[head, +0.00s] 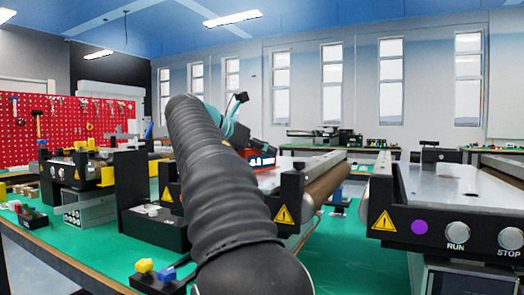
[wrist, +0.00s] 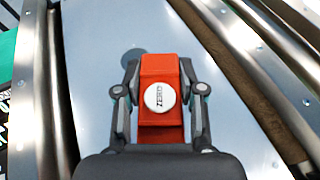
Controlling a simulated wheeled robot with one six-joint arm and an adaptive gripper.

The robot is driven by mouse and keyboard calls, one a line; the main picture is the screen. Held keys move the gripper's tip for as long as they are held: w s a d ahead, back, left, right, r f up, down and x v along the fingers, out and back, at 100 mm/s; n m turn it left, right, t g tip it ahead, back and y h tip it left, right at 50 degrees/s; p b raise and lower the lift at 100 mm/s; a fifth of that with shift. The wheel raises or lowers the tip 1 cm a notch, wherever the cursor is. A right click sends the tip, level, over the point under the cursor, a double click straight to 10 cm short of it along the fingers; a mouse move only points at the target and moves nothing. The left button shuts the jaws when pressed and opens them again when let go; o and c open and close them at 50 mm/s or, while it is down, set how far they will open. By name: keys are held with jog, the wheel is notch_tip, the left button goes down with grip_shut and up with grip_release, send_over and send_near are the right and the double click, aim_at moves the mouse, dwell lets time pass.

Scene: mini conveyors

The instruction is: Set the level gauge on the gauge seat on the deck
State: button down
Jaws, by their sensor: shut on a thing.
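The level gauge (wrist: 160,72) is an orange-red block with a white round button marked ZERO. My gripper (wrist: 160,80) is shut on it, one finger on each side, in the wrist view. In the head view the gauge (head: 262,161) shows a dark display with pale digits, low over the middle conveyor, partly behind my arm. The grey deck (wrist: 90,95) lies under it in the wrist view. A darker round patch (wrist: 133,55) shows on the deck just beyond the gauge; I cannot tell whether it is the gauge seat or a shadow. Contact between gauge and deck cannot be seen.
Metal rails (wrist: 45,90) flank the deck, with a brown roller or belt (wrist: 262,85) on the right. Another conveyor (head: 460,185) with RUN and STOP buttons stands at right. Small parts (head: 145,266) lie on the green bench.

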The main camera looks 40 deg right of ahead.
jog(key=shift+f, duration=0.1)
jog(key=c, duration=0.7)
grip_release()
jog(key=shift+a+r, duration=0.15)
jog(key=shift+r, duration=0.05)
jog(key=v, duration=1.1)
jog(key=shift+a, duration=0.35)
